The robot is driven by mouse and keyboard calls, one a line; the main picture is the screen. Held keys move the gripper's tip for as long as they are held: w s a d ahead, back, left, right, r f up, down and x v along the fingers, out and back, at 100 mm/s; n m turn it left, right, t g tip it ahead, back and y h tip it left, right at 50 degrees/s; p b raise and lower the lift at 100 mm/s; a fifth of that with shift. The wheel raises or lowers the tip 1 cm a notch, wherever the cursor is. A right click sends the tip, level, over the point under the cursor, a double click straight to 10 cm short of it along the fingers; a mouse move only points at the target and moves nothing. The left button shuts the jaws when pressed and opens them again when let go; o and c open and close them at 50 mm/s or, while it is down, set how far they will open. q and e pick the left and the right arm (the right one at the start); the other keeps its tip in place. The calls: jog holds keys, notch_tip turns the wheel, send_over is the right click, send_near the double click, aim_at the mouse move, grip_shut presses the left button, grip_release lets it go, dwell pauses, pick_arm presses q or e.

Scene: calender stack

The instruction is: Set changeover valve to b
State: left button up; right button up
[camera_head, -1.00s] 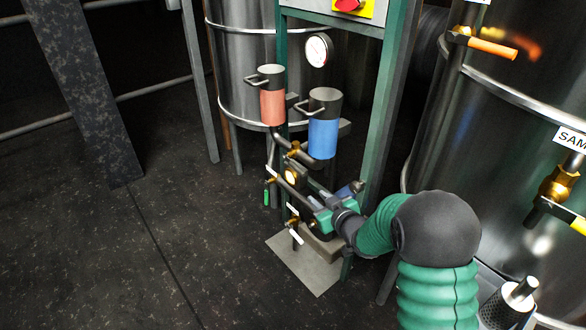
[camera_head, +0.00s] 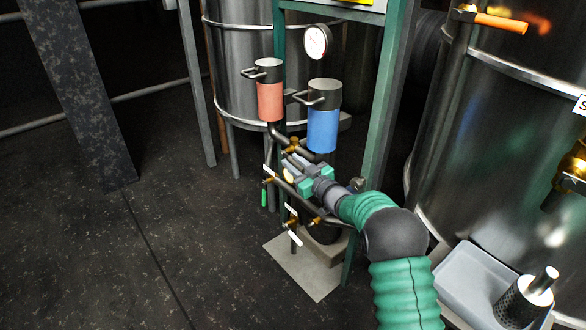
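A red filter housing (camera_head: 270,101) and a blue filter housing (camera_head: 322,130) hang side by side on a green frame (camera_head: 383,100). Dark pipes with brass fittings (camera_head: 293,145) run below them. My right gripper (camera_head: 292,172) reaches in from the lower right, with its grey and green fingers among the pipes just under the housings. It covers the part of the pipework where a round brass piece (camera_head: 288,176) partly shows. I cannot tell which part is the changeover valve's handle, whether the gripper touches it, or how wide the fingers are. My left gripper is not in view.
A pressure gauge (camera_head: 317,41) sits above the housings. Small brass valves (camera_head: 292,222) and a green-handled one (camera_head: 264,197) are below. Large steel tanks (camera_head: 510,130) stand at right and behind. A grey tray (camera_head: 470,280) is lower right. The floor at left is open.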

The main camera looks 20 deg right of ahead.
jog(key=shift+c, duration=0.2)
grip_shut()
dwell(1.3)
